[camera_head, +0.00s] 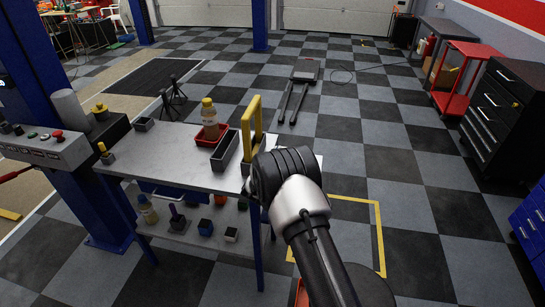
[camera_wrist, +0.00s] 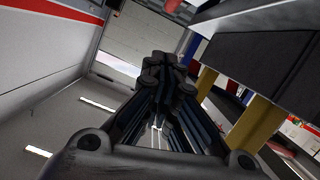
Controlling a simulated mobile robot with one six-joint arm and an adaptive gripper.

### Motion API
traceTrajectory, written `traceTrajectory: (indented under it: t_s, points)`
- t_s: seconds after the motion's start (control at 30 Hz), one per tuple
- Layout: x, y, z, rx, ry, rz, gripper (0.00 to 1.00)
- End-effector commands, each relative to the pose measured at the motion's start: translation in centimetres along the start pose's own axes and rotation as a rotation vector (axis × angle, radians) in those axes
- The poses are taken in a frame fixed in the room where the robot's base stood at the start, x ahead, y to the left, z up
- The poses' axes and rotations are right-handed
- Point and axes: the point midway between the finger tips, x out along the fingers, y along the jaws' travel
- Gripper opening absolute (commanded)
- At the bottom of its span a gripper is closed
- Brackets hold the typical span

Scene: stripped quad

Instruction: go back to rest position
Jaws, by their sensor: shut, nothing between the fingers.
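My gripper (camera_wrist: 166,72) shows in the wrist view, with its fingertips together and nothing between them. In the head view my arm (camera_head: 300,205) rises from the bottom edge to the right end of the workbench (camera_head: 170,160), and the gripper itself is hidden behind it. A yellow upright frame (camera_head: 247,130) stands on the bench just left of and beyond my arm. In the wrist view yellow posts (camera_wrist: 254,125) show right of the fingers, apart from them in the picture.
A lower shelf (camera_head: 190,240) holds several small items. A black drawer cabinet (camera_head: 497,115) stands right; checkered floor between is mostly clear.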

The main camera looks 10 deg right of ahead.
Motion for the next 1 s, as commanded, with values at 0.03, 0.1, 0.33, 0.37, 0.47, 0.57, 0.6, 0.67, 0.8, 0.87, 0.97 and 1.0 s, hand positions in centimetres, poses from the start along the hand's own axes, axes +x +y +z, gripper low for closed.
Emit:
traceTrajectory:
  t_s: [0.03,0.1,0.33,0.37,0.47,0.57,0.6,0.67,0.8,0.87,0.97,1.0]
  points:
    - [-1.2,-0.1,-0.2,-0.003,-0.002,-0.004,0.00]
    - [-2.4,-0.1,-0.2,-0.002,-0.001,-0.005,0.00]
    - [-4.8,-0.1,0.0,-0.001,-0.001,-0.003,0.00]
    - [-4.9,-0.1,0.0,-0.001,-0.001,-0.003,0.00]
    - [-5.1,-0.1,0.0,0.000,0.000,-0.003,0.00]
    - [-5.3,-0.1,-1.2,0.013,-0.004,-0.021,0.00]
    - [-5.5,-0.1,-2.1,0.023,-0.012,-0.039,0.00]
    - [-6.1,-0.2,-4.0,0.041,-0.027,-0.078,0.00]
    - [-9.2,0.0,-9.5,0.089,-0.091,-0.211,0.00]
    - [-11.1,0.3,-11.6,0.102,-0.127,-0.270,0.00]
    - [-15.0,1.3,-14.5,0.114,-0.189,-0.359,0.00]
    - [-16.7,1.8,-15.4,0.114,-0.214,-0.391,0.00]
